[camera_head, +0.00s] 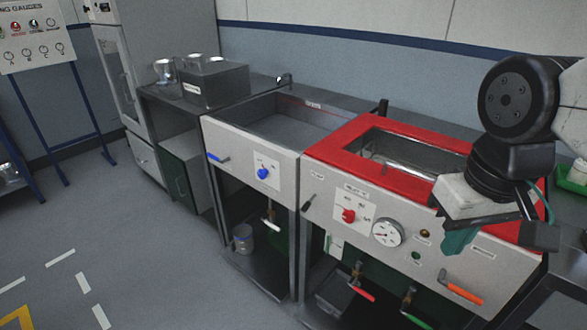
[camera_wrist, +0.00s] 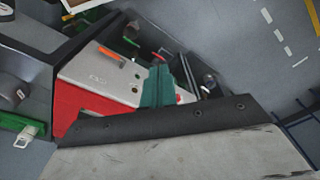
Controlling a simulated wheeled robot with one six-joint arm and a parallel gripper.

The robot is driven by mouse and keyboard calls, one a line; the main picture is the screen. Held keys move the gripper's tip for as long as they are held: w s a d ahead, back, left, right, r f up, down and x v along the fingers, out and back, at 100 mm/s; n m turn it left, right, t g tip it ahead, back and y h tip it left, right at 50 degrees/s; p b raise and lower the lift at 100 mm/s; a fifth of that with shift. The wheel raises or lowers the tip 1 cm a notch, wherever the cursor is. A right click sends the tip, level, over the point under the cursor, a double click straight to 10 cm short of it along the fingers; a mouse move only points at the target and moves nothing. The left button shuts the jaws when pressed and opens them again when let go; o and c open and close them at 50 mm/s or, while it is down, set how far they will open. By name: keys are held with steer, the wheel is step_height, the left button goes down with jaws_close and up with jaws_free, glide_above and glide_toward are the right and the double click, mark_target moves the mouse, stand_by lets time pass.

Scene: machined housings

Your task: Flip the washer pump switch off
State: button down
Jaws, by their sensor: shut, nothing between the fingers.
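The washer is a grey-fronted unit with a red top rim (camera_head: 335,150) around a sunken basin. The pump switch (camera_head: 308,202) is a small dark lever at the left end of its front panel, below a small label, and it slants up to the right. My gripper (camera_head: 458,240) has teal fingers and is shut and empty in front of the panel's right part, well right of the switch. In the wrist view the shut fingers (camera_wrist: 158,86) cover part of the panel (camera_wrist: 100,72). I cannot make out the switch surely there.
The panel also carries a red knob (camera_head: 348,216), a round gauge (camera_head: 387,232) and an orange handle (camera_head: 461,288). Left of it stands a grey sink unit (camera_head: 225,135) with a blue knob (camera_head: 263,174). The floor (camera_head: 150,250) at front left is free.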

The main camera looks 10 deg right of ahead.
steer(key=w+d+f+n+g+h, duration=0.1)
steer(key=w+d+f+g, duration=0.1)
steer(key=w+f, duration=0.75)
steer(key=n+t+y, duration=0.7)
steer(key=n+t, duration=0.3)
steer(key=t, duration=0.1)
glide_above(310, 205)
steer(key=s+a, duration=0.1)
steer(key=s, duration=0.3)
step_height(310, 205, down, 16)
steer(key=r, duration=0.1)
steer(key=f, duration=0.2)
steer(key=shift+w+d+f, duration=0.15)
steer(key=shift+w+f, duration=0.2)
steer(key=shift+w+d+f, duration=0.1)
steer(key=shift+w+f, duration=0.2)
steer(key=shift+f, duration=0.3)
